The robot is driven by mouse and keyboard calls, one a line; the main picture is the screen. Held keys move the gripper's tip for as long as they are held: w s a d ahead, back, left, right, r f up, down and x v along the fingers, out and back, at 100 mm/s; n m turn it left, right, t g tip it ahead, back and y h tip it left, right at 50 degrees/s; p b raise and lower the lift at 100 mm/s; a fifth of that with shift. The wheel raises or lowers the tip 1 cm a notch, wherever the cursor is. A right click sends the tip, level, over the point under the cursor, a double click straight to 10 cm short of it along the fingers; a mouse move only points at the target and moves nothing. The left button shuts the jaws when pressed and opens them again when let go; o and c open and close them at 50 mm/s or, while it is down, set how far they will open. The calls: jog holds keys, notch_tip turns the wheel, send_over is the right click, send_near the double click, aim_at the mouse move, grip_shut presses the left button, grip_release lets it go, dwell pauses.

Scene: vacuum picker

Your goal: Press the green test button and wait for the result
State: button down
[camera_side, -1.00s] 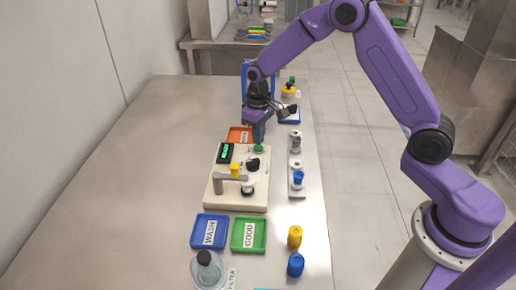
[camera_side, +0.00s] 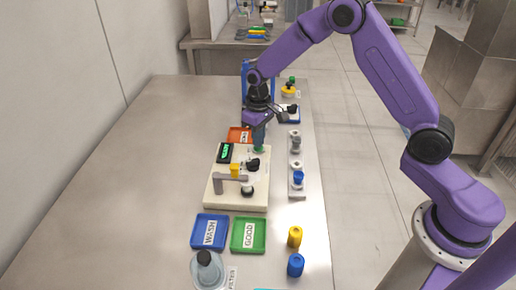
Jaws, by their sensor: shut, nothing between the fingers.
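The green test button (camera_side: 259,150) sits at the back right of the cream tester base (camera_side: 225,200). My gripper (camera_side: 259,142) is shut and empty, pointing down with its fingertips at the button. They look to be touching it, though the fingers hide part of it and I cannot tell whether it is pressed in. The small display (camera_side: 225,152) on the base shows green characters too small to read.
Blue WASH tray (camera_side: 209,231) and green GOOD tray (camera_side: 248,235) lie in front of the tester; an orange tray (camera_side: 238,135) is behind. A rack (camera_side: 297,165) stands right. Yellow (camera_side: 295,236) and blue (camera_side: 295,265) cylinders and a FILTER bottle (camera_side: 207,272) are nearer. The table's left is clear.

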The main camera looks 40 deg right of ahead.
jog(key=shift+f, duration=0.5)
jog(key=shift+r, duration=3.05)
